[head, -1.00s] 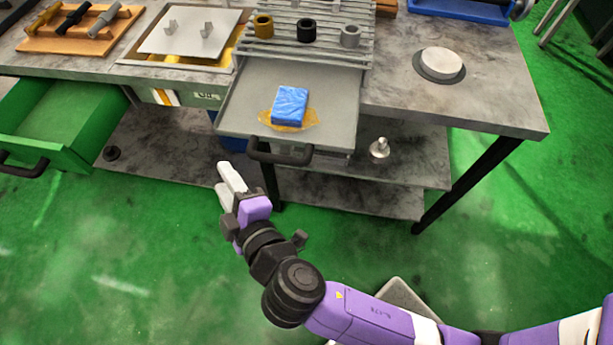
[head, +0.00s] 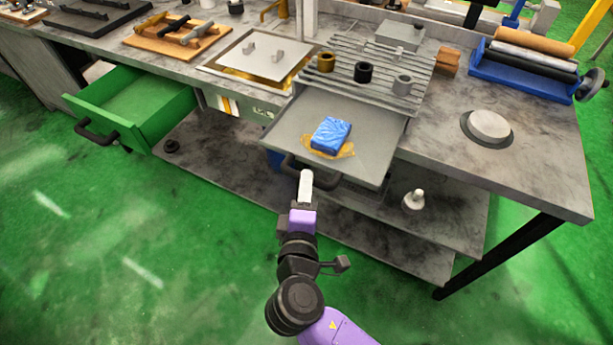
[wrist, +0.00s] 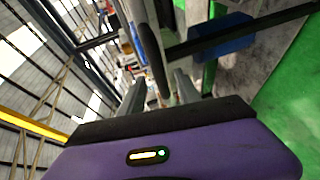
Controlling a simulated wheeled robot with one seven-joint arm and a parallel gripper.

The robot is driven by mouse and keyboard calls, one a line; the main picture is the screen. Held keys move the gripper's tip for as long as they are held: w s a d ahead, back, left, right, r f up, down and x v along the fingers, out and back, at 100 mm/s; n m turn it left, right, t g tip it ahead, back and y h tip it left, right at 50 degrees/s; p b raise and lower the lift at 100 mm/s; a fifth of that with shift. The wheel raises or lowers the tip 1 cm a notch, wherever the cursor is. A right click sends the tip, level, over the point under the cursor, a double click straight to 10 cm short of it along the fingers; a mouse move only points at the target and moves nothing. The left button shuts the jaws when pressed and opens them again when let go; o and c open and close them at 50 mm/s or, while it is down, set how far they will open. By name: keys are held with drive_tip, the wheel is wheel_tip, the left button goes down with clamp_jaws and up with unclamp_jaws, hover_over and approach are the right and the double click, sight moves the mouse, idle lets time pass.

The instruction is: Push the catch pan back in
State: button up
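The catch pan (head: 375,152) is a grey tray pulled out from under the slatted rack at the bench front. A blue cloth (head: 331,134) lies in it on a yellowish puddle (head: 309,147). The pan's dark bar handle (head: 295,168) is on its front; part of it is hidden behind my gripper. My gripper (head: 306,175) is at the handle in the head view; contact cannot be told. In the wrist view, my gripper's fingers (wrist: 158,90) are apart with nothing clasped, and a dark bar (wrist: 151,55), likely the handle, stands ahead between their lines.
A green drawer (head: 128,105) stands open to the left. The rack (head: 385,75) above the pan carries several rings. A lower shelf (head: 235,165) lies below, with a small metal piece (head: 413,199) on it. The green floor in front is clear.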

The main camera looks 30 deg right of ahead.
drive_tip(key=shift+x, duration=1.75)
clamp_jaws()
